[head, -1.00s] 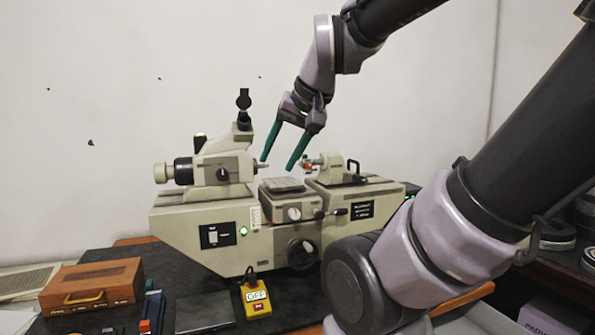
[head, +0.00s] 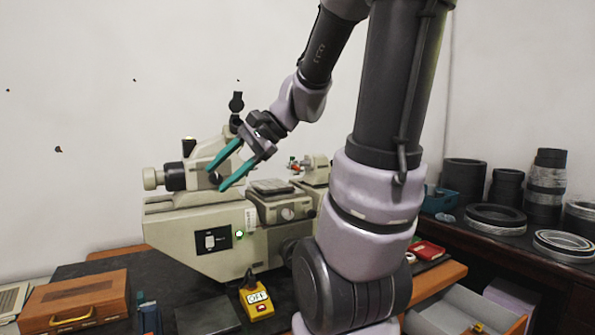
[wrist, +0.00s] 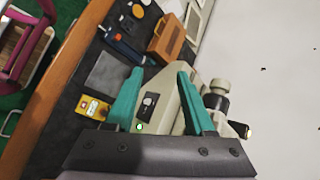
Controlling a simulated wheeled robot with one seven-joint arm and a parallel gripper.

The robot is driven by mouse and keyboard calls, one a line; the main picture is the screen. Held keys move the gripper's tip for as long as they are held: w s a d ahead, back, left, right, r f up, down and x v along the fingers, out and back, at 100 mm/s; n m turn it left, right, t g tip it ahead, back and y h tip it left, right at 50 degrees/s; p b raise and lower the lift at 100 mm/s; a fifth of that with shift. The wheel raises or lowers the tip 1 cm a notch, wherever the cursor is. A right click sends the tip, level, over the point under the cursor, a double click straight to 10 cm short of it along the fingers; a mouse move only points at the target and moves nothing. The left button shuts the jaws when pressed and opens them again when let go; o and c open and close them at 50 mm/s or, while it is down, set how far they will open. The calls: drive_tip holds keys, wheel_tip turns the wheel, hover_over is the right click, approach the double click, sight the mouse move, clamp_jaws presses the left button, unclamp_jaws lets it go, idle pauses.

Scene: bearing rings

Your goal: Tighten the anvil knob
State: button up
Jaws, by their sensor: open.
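The pale measuring machine (head: 190,240) stands on the dark bench mat. Its right-hand head (head: 316,168) has a small red-and-green fitting (head: 294,163) at its inner end. I cannot tell whether this is the anvil knob. My gripper (head: 214,180) is open and empty, its teal fingers pointing down-left in front of the machine's left head (head: 176,177). The red-and-green fitting is to the right of the gripper, apart from it. In the wrist view the open fingers (wrist: 160,68) have the machine's light body (wrist: 168,100) behind them. My arm hides the machine's right end in the head view.
A yellow switch box marked OFF (head: 256,299) and a wooden case (head: 75,300) are at the front. Black rings and cylinders (head: 495,215) stand on the right bench, with a red tray (head: 428,250) nearby.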

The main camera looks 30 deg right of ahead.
drive_tip(key=w+d+m+t+y, duration=0.2)
drive_tip(key=w+d+m+t, duration=0.25)
drive_tip(key=w+m, duration=0.35)
drive_tip(key=m+t+h, duration=0.9)
drive_tip(key=m+h, duration=0.3)
drive_tip(key=m, duration=0.3)
approach(298, 168)
drive_tip(key=shift+g+y, duration=0.25)
drive_tip(key=shift+y, duration=0.05)
drive_tip(key=w, duration=0.6)
drive_tip(key=w+d, duration=0.1)
drive_tip(key=w, duration=0.2)
drive_tip(key=shift+r, duration=0.2)
drive_tip(key=shift+c, duration=0.3)
clamp_jaws()
